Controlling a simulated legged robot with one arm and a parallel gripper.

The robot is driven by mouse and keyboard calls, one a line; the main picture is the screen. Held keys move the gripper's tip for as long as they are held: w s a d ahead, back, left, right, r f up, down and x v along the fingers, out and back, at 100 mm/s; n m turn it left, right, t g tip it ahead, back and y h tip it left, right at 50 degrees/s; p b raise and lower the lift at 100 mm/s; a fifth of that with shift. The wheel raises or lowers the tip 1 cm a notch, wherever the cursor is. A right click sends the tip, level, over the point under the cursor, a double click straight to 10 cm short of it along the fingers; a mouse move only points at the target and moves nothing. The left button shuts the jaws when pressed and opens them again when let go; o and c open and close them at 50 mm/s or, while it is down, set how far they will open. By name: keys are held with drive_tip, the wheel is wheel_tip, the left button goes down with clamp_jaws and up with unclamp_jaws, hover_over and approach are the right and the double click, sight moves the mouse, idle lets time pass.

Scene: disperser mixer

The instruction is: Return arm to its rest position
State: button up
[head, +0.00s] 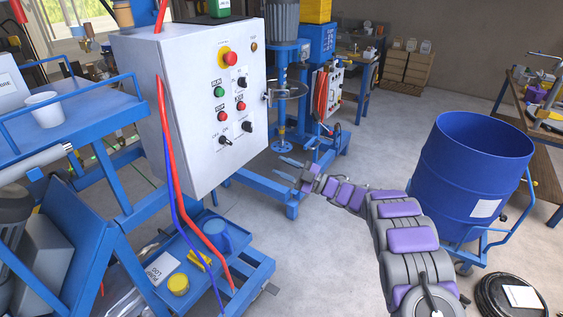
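My arm, grey with purple panels, reaches from the lower right toward the middle of the head view. My gripper (287,170) is at its far end, in front of the blue mixer base and right of the white control box (205,105). Its two thin fingers look spread apart, with nothing visible between them. The gripper appears apart from the box face. The box carries a red emergency button on yellow, green and red buttons and black knobs.
A blue drum (470,175) on a wheeled frame stands right of my arm. The blue mixer (283,75) stands behind the gripper. A blue cart (70,130) fills the left. A coiled black hose (505,297) lies at lower right. Grey floor between the mixer and drum is clear.

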drive_tip(key=w+d+r+m+t+h, duration=0.7)
drive_tip(key=d+m+h, duration=0.25)
drive_tip(key=h, duration=0.25)
drive_tip(key=s+d+r+m+g+h, duration=0.35)
drive_tip(key=s+d+m+h, duration=0.45)
drive_tip(key=s+d+h, duration=0.35)
drive_tip(key=s+a+f+m+g+y, duration=0.1)
drive_tip(key=s+a+f+g, duration=0.2)
drive_tip(key=s, duration=1.4)
drive_tip(key=s+a+f+m+g+y, duration=0.1)
drive_tip(key=s+a+g, duration=0.5)
drive_tip(key=s, duration=1.1)
drive_tip(key=s+a+f+m+g+y, duration=0.2)
drive_tip(key=s+a+f+g, duration=0.2)
drive_tip(key=s, duration=1.4)
drive_tip(key=shift+a+f+g, duration=0.35)
drive_tip(key=shift+a+f, duration=0.15)
drive_tip(key=shift+a, duration=0.3)
